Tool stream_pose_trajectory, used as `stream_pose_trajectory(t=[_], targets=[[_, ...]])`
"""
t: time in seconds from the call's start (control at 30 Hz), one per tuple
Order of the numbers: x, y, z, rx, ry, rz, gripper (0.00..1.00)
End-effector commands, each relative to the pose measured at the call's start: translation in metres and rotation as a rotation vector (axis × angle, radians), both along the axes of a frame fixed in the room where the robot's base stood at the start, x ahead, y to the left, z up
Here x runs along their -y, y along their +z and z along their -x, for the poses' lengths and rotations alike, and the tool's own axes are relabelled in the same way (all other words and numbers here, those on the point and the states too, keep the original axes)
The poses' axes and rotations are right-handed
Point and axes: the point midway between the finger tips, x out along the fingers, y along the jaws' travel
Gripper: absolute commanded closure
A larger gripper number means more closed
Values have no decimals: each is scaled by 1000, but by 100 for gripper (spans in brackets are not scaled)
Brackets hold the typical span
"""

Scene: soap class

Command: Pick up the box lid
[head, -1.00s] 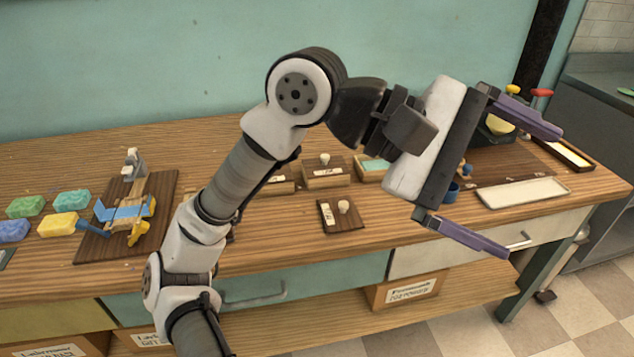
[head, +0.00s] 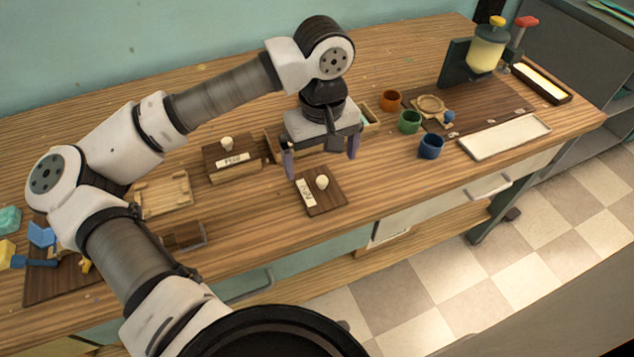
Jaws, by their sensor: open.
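The box lid (head: 328,200) is a dark brown wooden square with a white knob and a white label. It lies flat on the wooden table near the front edge. My gripper (head: 321,160) points down with its two purple fingers spread wide and nothing between them. It is just behind the lid in the picture and looks higher than it; the exact gap cannot be told. An open box, partly hidden by my gripper, shows a corner (head: 272,143) behind the lid.
A closed box (head: 232,163) with a similar knobbed lid stands left of the lid. Orange (head: 390,101), green (head: 410,122) and blue (head: 431,147) cups stand to the right, near a white tray (head: 505,137). A wooden tray (head: 165,196) lies at left. Table right of the lid is clear.

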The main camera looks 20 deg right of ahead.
Motion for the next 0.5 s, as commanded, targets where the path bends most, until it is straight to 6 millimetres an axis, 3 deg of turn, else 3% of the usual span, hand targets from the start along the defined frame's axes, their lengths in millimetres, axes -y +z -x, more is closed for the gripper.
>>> stream_pose_trajectory(t=[0.1, 0.5], targets=[[0, -19, 0, -4, 0, 1, 0], [-1, -54, -7, -6, 2, 4, 0]])
